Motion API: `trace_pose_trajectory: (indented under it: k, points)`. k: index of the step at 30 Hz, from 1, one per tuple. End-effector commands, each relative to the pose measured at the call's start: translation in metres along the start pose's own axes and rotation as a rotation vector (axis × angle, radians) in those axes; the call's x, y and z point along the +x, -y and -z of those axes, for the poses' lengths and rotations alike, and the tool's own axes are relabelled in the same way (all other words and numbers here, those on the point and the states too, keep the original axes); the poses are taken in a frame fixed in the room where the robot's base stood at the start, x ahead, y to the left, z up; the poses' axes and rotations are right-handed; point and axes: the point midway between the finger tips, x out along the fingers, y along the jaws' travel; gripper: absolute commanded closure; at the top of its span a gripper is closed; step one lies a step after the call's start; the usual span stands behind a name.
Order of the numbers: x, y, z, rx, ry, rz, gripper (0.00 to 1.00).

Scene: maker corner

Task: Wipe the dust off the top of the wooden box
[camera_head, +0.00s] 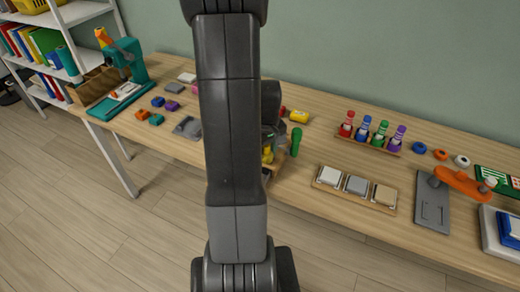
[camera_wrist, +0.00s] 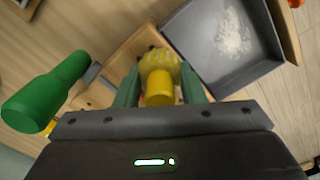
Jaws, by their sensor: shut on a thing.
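My gripper (camera_wrist: 158,82) has its green fingers shut on a yellow tool (camera_wrist: 158,92) with a rounded yellow top, also in the head view (camera_head: 267,155). Below it is a light wooden holder (camera_wrist: 97,95), its edge also in the head view (camera_head: 278,162); I cannot tell whether the tool touches it. A grey tray (camera_wrist: 205,62) with a raised rim carries a patch of white dust (camera_wrist: 234,34); a grey tray also shows in the head view (camera_head: 187,127). I cannot tell which thing is the wooden box. My arm hides the table's middle.
A green-handled tool (camera_wrist: 45,92) stands close beside my gripper, also in the head view (camera_head: 296,141). A block tray (camera_head: 355,187), coloured bottles (camera_head: 364,128) and an orange-handled device (camera_head: 432,200) lie to the right. A teal machine (camera_head: 127,65) and small blocks are left.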

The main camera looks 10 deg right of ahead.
Motion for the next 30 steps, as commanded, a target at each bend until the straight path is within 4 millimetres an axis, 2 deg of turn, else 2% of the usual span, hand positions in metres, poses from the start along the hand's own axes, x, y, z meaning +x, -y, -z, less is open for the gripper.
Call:
trace_pose_trajectory:
  k: [11,27,30]
  points:
    - [-0.004,0.000,-0.001,0.000,0.002,0.001,1.00]
    - [-0.057,0.000,-0.001,0.000,0.001,0.000,1.00]
    - [-0.061,0.000,-0.001,0.000,0.001,0.000,1.00]
